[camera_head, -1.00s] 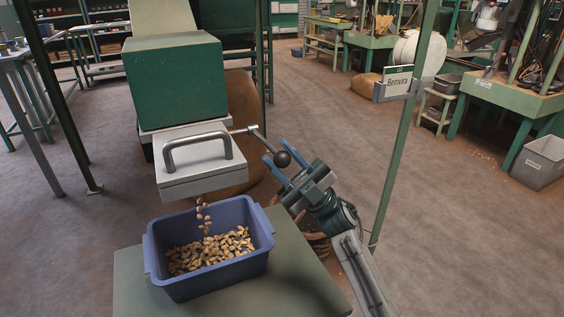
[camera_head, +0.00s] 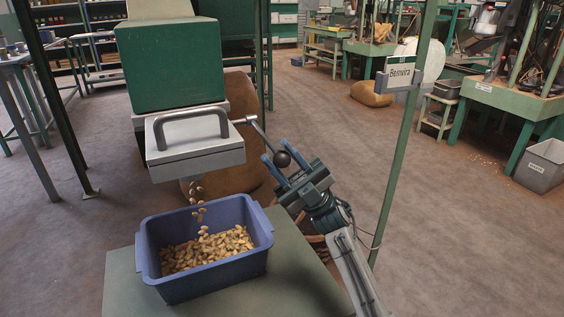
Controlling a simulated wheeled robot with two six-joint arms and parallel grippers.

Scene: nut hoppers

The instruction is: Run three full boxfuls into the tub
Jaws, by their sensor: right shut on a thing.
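The blue tub (camera_head: 205,280) stands on a green-grey stand below the metal box (camera_head: 190,152), with a layer of tan nuts (camera_head: 208,249) covering its floor. The pale grey box has a bar handle on top and sits under the green hopper (camera_head: 172,65). A thin stream of nuts (camera_head: 198,206) falls from beneath the box into the tub. A lever (camera_head: 256,128) runs from the box's right side to a dark ball knob (camera_head: 283,159). My right gripper (camera_head: 276,152) is shut on the knob, with its blue fingers either side. My left gripper is out of view. The box's inside is hidden.
A brown sack (camera_head: 240,110) stands behind the box. Bare stand top (camera_head: 285,275) lies right of the tub. Open floor lies beyond the post.

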